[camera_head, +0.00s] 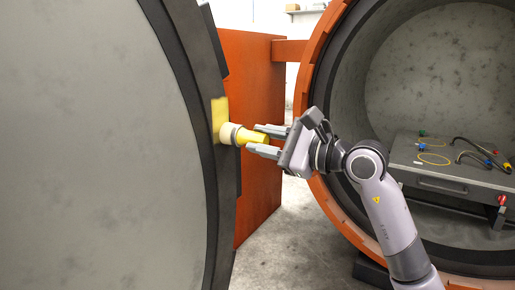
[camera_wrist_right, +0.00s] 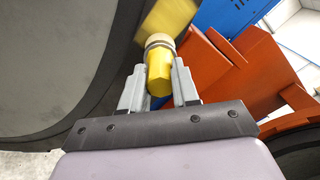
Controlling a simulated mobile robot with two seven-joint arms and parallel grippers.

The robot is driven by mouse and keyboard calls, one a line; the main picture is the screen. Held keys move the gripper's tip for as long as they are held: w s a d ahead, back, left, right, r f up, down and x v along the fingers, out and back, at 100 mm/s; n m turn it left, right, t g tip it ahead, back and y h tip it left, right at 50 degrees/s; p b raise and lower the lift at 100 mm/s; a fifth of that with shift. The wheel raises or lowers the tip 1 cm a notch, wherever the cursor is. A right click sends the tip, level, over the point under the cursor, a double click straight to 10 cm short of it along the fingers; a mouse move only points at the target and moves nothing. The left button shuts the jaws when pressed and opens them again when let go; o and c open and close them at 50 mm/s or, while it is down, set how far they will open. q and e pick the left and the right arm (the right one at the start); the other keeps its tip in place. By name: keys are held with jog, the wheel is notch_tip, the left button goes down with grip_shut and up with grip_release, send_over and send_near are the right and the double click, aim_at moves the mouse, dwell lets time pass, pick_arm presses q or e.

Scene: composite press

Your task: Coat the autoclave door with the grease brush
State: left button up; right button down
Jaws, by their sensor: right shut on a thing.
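The autoclave door (camera_head: 95,140) stands open at the left, a large grey disc with a dark rim (camera_head: 190,85). My right gripper (camera_head: 262,141) is shut on the yellow handle of the grease brush (camera_head: 257,137). The brush's pale head (camera_head: 226,131) points left and appears to touch the dark rim. A yellow grease patch (camera_head: 219,112) shows on the rim just above the head. In the right wrist view the brush handle (camera_wrist_right: 159,75) sits between the two fingers, and yellow (camera_wrist_right: 170,16) shows beyond its head. My left gripper is not in view.
An orange hinge plate (camera_head: 262,95) stands behind the brush. The open autoclave vessel (camera_head: 385,60) with its orange ring is at the right, holding a grey plate (camera_head: 455,170) with hoses. Bare floor (camera_head: 285,235) lies between door and vessel.

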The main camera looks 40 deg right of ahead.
jog(key=shift+d, duration=0.2)
jog(key=shift+w, duration=0.2)
jog(key=shift+s+a, duration=0.25)
jog(key=shift+a, duration=0.4)
jog(key=shift+s+a, duration=0.25)
jog(key=shift+a, duration=0.4)
jog(key=shift+s+a, duration=0.25)
jog(key=shift+a, duration=0.4)
jog(key=shift+b+v, duration=1.75)
jog(key=shift+v, duration=1.2)
